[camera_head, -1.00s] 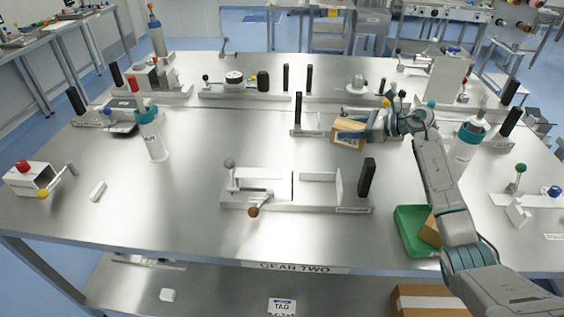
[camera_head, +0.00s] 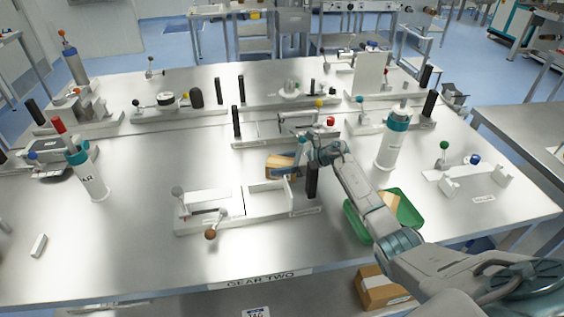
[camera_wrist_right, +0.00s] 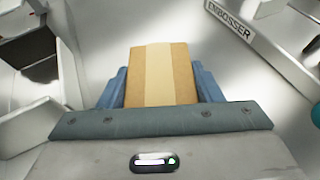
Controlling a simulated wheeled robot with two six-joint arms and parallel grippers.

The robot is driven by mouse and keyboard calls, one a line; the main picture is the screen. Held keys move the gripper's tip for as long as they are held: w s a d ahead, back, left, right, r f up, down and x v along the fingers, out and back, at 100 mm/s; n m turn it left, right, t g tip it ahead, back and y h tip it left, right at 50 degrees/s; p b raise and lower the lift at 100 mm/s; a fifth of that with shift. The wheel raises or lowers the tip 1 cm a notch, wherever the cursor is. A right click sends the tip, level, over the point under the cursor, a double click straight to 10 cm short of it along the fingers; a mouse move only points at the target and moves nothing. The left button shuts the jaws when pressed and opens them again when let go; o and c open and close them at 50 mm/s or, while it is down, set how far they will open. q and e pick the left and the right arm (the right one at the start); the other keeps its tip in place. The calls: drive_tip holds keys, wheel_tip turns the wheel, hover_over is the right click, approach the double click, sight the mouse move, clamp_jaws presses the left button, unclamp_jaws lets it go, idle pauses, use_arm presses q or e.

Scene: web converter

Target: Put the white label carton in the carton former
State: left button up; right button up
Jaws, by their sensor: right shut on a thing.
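My right gripper (camera_head: 296,158) is shut on a brown carton (camera_head: 281,166) with a paler band down its middle. In the right wrist view the carton (camera_wrist_right: 160,75) sits between the two blue fingers. The carton is held just behind a white fixture (camera_head: 245,209) with a low-walled square pocket, a black post and a brown-knobbed lever. I cannot read this fixture's label, so I cannot tell whether it is the carton former. I see no white label on the carton's visible faces. My left gripper is not in view.
A green tray (camera_head: 411,211) with another carton (camera_head: 388,202) stands right of the fixture, partly behind my right arm. A black post (camera_head: 312,180) rises close to the gripper. More fixtures and a teal-capped bottle (camera_head: 393,138) stand around. The table's front left is mostly clear.

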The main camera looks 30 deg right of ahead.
drive_tip(key=shift+f, duration=0.15)
drive_tip(key=o, duration=1)
drive_tip(key=shift+o, duration=0.2)
